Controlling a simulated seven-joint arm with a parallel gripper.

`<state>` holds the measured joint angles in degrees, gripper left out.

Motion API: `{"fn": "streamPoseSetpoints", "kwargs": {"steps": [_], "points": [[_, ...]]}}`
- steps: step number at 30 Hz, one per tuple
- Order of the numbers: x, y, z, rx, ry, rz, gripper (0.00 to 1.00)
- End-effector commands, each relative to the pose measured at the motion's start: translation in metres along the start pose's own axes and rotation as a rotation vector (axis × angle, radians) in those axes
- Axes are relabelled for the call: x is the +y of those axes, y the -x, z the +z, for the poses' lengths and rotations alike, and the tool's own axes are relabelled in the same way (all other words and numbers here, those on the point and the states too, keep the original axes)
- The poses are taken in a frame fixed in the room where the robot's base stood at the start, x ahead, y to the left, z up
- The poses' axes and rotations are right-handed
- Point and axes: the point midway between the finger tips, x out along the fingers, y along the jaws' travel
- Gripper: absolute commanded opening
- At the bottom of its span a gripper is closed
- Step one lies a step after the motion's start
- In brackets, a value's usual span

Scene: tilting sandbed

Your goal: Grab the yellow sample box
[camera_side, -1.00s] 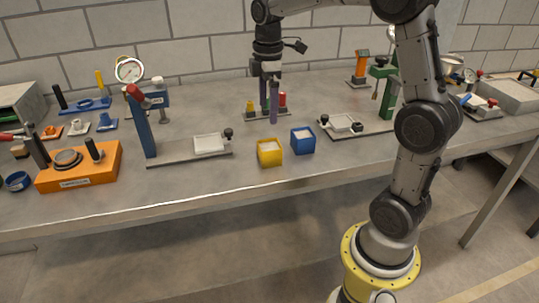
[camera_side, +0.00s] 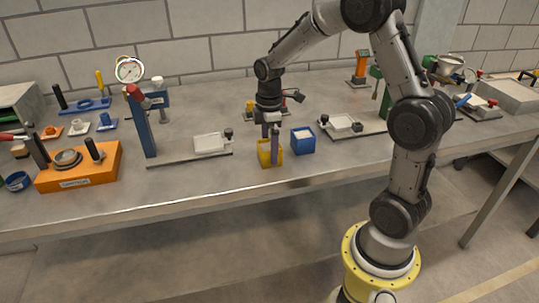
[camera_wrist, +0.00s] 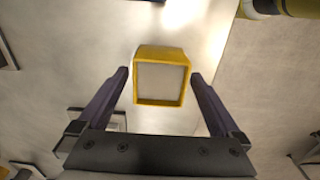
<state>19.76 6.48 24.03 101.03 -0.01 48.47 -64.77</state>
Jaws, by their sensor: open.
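The yellow sample box (camera_side: 264,158) stands upright near the front edge of the table in the side view, filled with pale material. In the wrist view the yellow sample box (camera_wrist: 161,78) shows from above, between the two fingers and slightly beyond their tips. My gripper (camera_side: 270,160) points down over the box, and a finger hides part of it. In the wrist view my gripper (camera_wrist: 159,76) is open, with a gap between each finger and the box's sides. Whether the fingers reach below the rim I cannot tell.
A blue box (camera_side: 303,141) of pale material stands close to the right of the yellow one. A tilting tray (camera_side: 208,143) with a blue post lies to the left, and another tray (camera_side: 341,122) to the right. The table's front edge is close.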

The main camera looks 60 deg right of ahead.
Motion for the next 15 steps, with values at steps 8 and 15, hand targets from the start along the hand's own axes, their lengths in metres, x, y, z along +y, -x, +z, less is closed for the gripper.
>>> {"fn": "streamPoseSetpoints", "kwargs": {"steps": [8,15], "points": [[-0.0001,-0.0152,0.0002,0.000,0.000,-0.001,1.00],[0.0000,-0.0147,0.0001,0.000,0.000,0.000,0.78]]}}
